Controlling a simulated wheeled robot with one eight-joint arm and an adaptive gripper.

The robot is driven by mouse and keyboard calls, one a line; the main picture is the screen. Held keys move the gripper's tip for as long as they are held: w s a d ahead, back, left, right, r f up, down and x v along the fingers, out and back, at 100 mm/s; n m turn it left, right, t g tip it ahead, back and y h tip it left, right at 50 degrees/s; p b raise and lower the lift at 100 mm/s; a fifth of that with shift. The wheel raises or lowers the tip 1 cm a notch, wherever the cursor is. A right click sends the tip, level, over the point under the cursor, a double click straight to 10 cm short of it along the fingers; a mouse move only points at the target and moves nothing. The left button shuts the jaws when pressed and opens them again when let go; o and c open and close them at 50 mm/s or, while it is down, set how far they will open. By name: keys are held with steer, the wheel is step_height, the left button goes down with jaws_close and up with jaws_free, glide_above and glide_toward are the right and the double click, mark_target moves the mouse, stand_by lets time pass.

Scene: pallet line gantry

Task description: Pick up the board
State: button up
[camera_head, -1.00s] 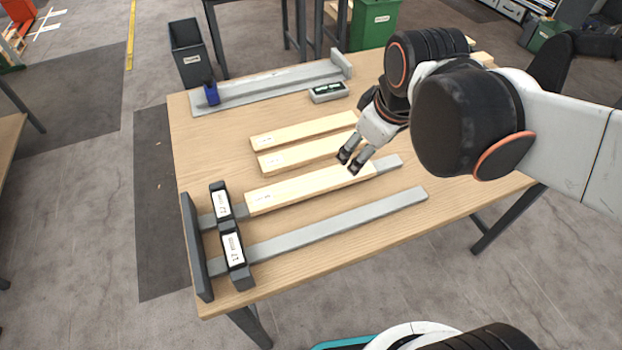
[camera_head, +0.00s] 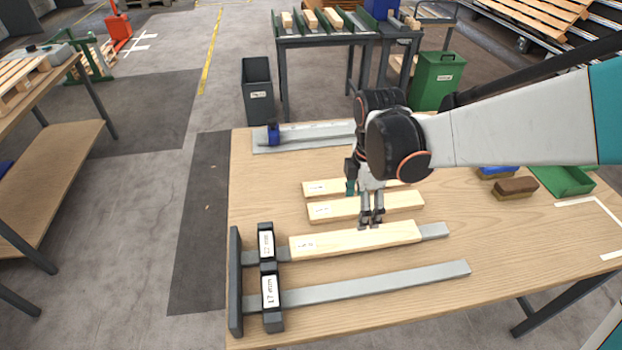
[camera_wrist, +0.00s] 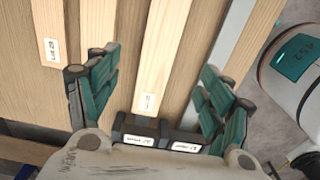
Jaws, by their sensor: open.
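Three pale wooden boards lie side by side on the table. The front board (camera_head: 350,240) rests along a grey metal rail beside the labelled stop blocks; it also shows in the wrist view (camera_wrist: 168,55). The middle board (camera_head: 390,204) and the back board (camera_head: 325,187) lie behind it, the back one partly hidden by my gripper. My gripper (camera_head: 371,222) is open and empty, pointing down over the front board near its right half. In the wrist view my gripper (camera_wrist: 157,85) has its fingers apart on either side of the front board, with a label between them.
Black labelled stop blocks (camera_head: 270,290) and a dark end plate (camera_head: 235,280) stand at the rails' left end. A second grey rail (camera_head: 390,285) lies in front. Brushes (camera_head: 515,188) and a green tray (camera_head: 565,180) are at the right.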

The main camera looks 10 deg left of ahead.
steer(key=b, duration=0.2)
glide_above(356, 238)
steer(key=f, duration=0.5)
steer(key=shift+w+f, duration=0.15)
steer(key=shift+w, duration=0.1)
steer(key=shift+s+f+b, duration=0.15)
steer(key=shift+f+b, duration=1.1)
steer(key=shift+f, duration=2.05)
steer(key=c, duration=1.4)
steer(key=shift+r, duration=0.15)
